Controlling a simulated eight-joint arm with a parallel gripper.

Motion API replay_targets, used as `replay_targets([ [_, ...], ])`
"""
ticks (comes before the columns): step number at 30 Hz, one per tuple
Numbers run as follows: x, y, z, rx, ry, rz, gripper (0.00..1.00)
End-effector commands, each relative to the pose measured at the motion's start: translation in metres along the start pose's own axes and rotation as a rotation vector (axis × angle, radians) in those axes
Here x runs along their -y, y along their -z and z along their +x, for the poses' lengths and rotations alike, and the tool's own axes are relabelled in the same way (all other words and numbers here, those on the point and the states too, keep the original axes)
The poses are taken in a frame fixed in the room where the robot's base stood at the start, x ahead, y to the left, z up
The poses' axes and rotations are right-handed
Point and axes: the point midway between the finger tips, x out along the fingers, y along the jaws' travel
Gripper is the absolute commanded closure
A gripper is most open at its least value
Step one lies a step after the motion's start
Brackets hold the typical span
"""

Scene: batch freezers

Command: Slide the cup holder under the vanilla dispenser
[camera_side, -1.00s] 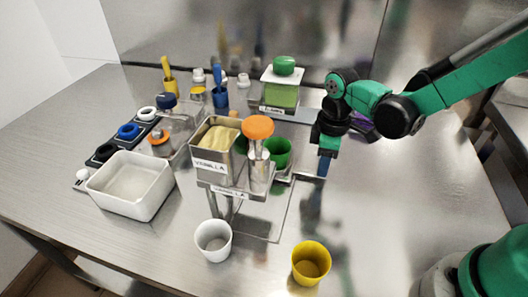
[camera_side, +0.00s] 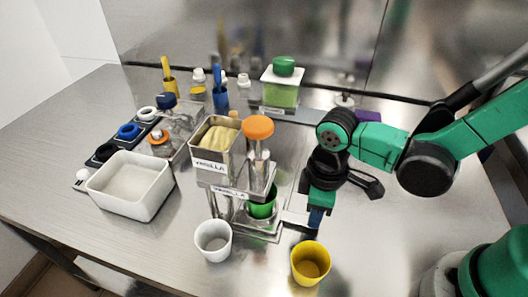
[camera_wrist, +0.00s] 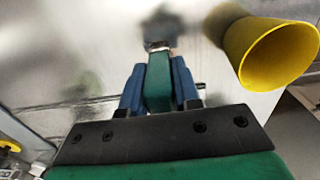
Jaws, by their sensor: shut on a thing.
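The vanilla dispenser (camera_side: 209,166) is a metal hopper with a "VANILLA" label, yellow contents and an orange-topped plunger (camera_side: 258,128). A green cup (camera_side: 264,209) sits upright in the metal cup holder, low at the dispenser's front right and partly hidden by the dispenser. The holder's handle (camera_side: 294,218) reaches right to my gripper (camera_side: 316,216). My gripper is shut on that handle, low over the table. In the wrist view, its blue fingers (camera_wrist: 158,72) are close together at the handle's end. Whether the cup is exactly beneath the outlet cannot be told.
A white cup (camera_side: 213,241) and a yellow cup (camera_side: 311,264) stand in front; the yellow one is close to my gripper. A white bin (camera_side: 130,187) is at left. A green-topped dispenser (camera_side: 282,88) stands behind.

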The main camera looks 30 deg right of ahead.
Motion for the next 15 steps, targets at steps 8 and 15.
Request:
replay_targets([
  [8, 0.0060, 0.0007, -0.0001, -0.003, 0.018, -0.008, 1.00],
  [15, 0.0047, 0.0003, 0.0000, -0.001, 0.014, -0.006, 0.42],
])
